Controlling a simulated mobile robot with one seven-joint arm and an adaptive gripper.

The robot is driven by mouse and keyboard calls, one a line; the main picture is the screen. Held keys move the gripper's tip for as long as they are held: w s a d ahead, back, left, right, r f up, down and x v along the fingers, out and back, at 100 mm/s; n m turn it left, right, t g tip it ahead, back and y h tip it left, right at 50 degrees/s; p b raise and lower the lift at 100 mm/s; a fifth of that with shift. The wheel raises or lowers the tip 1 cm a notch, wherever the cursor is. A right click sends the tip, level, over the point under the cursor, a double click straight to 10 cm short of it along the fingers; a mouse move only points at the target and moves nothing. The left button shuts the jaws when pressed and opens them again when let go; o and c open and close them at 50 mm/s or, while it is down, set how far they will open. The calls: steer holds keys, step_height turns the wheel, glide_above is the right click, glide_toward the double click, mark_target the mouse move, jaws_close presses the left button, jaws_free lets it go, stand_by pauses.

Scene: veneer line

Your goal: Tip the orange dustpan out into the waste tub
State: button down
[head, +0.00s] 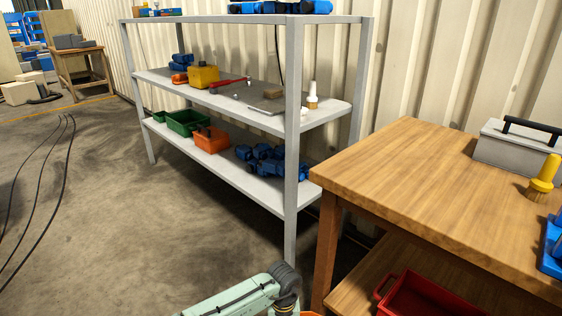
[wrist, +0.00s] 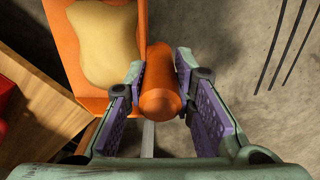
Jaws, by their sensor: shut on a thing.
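My gripper (wrist: 160,72) is shut on the thick round handle of the orange dustpan (wrist: 92,100), with a purple-padded finger on each side. The pan shows at the upper left of the wrist view and is cut off by the top edge. A smooth pale-yellow heap (wrist: 108,40) lies in the pan. In the head view only my arm shows at the bottom edge, with a sliver of orange beside it; the gripper is out of that frame. I cannot pick out a waste tub for certain in either view.
A wooden workbench (head: 430,185) stands at the right, with a grey toolbox (head: 510,150) on top and a red bin (head: 420,298) on its lower shelf. A grey shelf rack (head: 292,190) holds several tools and bins. The floor (head: 130,200) at left is open, with cables.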

step_height(320, 180, down, 6)
steer(key=s, duration=0.2)
steer(key=shift+s+a+f, duration=0.2)
steer(key=shift+s+a, duration=0.1)
steer(key=shift+s, duration=0.05)
steer(key=shift+d, duration=0.15)
stand_by(0.5)
